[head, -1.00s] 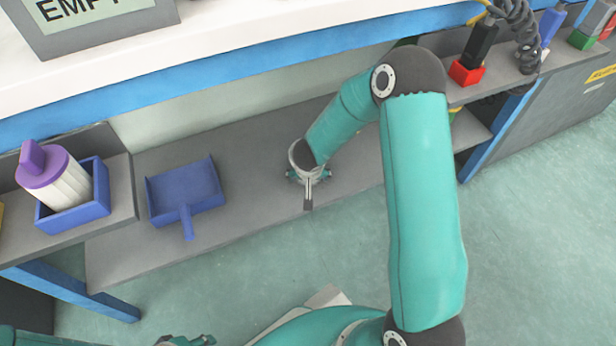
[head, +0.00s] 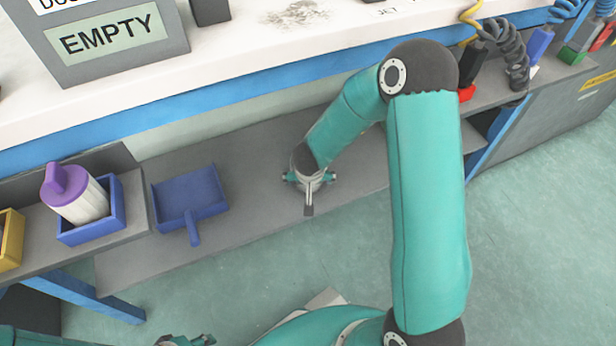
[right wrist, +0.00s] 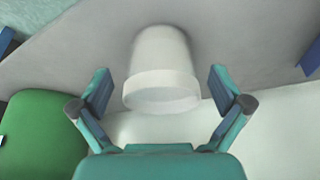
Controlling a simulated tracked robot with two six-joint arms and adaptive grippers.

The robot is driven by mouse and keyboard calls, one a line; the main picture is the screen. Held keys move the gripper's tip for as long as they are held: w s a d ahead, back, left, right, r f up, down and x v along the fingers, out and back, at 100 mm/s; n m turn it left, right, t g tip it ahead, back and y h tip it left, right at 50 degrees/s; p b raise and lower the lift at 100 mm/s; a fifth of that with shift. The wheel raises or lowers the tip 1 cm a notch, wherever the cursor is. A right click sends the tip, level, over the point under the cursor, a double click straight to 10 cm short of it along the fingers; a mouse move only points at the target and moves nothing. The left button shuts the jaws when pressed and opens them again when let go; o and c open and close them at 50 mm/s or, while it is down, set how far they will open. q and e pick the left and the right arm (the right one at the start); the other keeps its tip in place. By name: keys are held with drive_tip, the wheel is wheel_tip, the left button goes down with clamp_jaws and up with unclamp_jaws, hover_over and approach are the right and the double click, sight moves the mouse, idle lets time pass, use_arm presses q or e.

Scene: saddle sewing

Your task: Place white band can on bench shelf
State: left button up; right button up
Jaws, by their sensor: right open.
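A pale, whitish can (right wrist: 161,62) with a lighter band (right wrist: 161,91) around its near end shows in the right wrist view. It sits between the two spread fingers of my right gripper (right wrist: 161,83), with visible gaps on both sides. The can appears to rest on the grey lower bench shelf (head: 250,210). In the head view my right gripper (head: 310,179) is low over this shelf, and my arm hides the can there. My left gripper (head: 186,341) is only partly in view at the bottom edge, and its jaws are unclear.
A blue dustpan (head: 188,190) lies on the shelf to the left of my right gripper. Farther left, a purple-topped white bottle (head: 78,195) stands in a blue bin (head: 122,208). A green object (right wrist: 42,140) shows at the left of the wrist view.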

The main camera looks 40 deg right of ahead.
drive_tip(key=p+v, duration=0.3)
drive_tip(key=v, duration=0.3)
drive_tip(key=s+a+f+n+g+y, duration=0.1)
drive_tip(key=s+a+f+n+y, duration=0.1)
drive_tip(key=s+a+f, duration=0.4)
drive_tip(key=s+a+f+n+g+y, duration=0.2)
drive_tip(key=s+a+f, duration=0.4)
drive_tip(key=s+a, duration=0.3)
drive_tip(key=a+n+y, duration=0.1)
drive_tip(key=a+y, duration=0.1)
drive_tip(key=a, duration=0.1)
drive_tip(key=shift+a+y, duration=0.35)
drive_tip(key=shift+y, duration=0.05)
wheel_tip(320, 180, up, 31)
drive_tip(key=p, duration=3)
drive_tip(key=shift+p, duration=0.4)
